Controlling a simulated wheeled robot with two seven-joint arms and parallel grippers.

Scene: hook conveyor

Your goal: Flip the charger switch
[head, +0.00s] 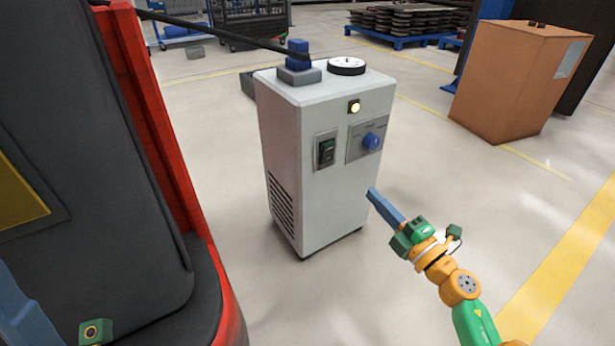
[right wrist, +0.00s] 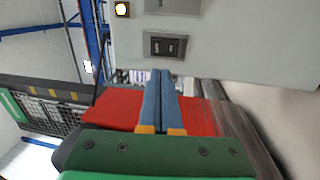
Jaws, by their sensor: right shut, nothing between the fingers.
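The charger is a light grey upright box (head: 330,185) on the floor in the middle of the head view. Its black switch (head: 327,152) sits on a small plate on the front face, left of a blue round knob (head: 372,141). The switch also shows in the right wrist view (right wrist: 166,46), just beyond my fingertips. My right gripper (head: 372,193) is shut and empty, its blue fingers pointing at the charger's lower right side, below the knob. The fingers look apart from the switch (right wrist: 160,73). My left gripper (head: 25,315) shows only partly at the lower left corner; its fingertips are unclear.
A lit yellow lamp (head: 354,106) is on the charger's front. A blue plug (head: 298,55) with a black cable and a round gauge (head: 346,66) are on top. A red and black vehicle (head: 150,130) stands close on the left. A cardboard box (head: 510,85) stands back right.

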